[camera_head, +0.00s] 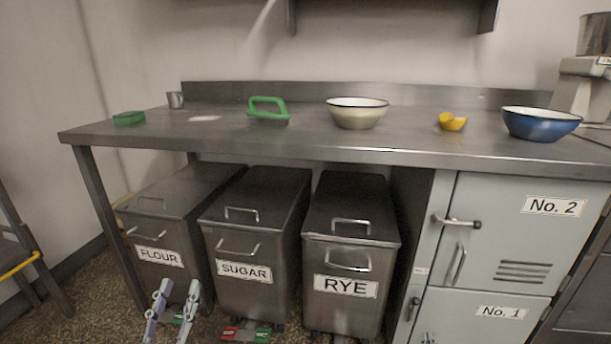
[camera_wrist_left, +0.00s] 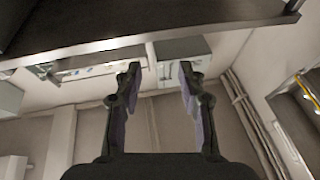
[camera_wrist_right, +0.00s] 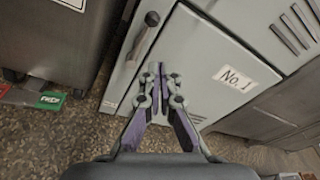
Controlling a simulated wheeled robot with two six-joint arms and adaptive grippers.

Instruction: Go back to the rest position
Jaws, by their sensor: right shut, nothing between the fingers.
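My left gripper (camera_head: 177,290) is in front of the flour and sugar bins, low in the head view. In the left wrist view its two fingers (camera_wrist_left: 159,75) stand wide apart with nothing between them. My right gripper (camera_wrist_right: 158,75) is shut and empty in the right wrist view, in front of the grey cabinet door marked No. 1 (camera_wrist_right: 200,60). In the head view only a small tip of it shows at the bottom edge, before the lower door (camera_head: 470,305).
The steel worktop (camera_head: 225,135) holds a green-handled tool (camera_head: 268,101), cream bowl (camera_head: 357,116), yellow scoop (camera_head: 452,122) and blue bowl (camera_head: 541,126). The flour (camera_head: 150,225), sugar (camera_head: 240,290) and rye (camera_head: 340,310) bins stand below. Door handles (camera_head: 457,222) stick out.

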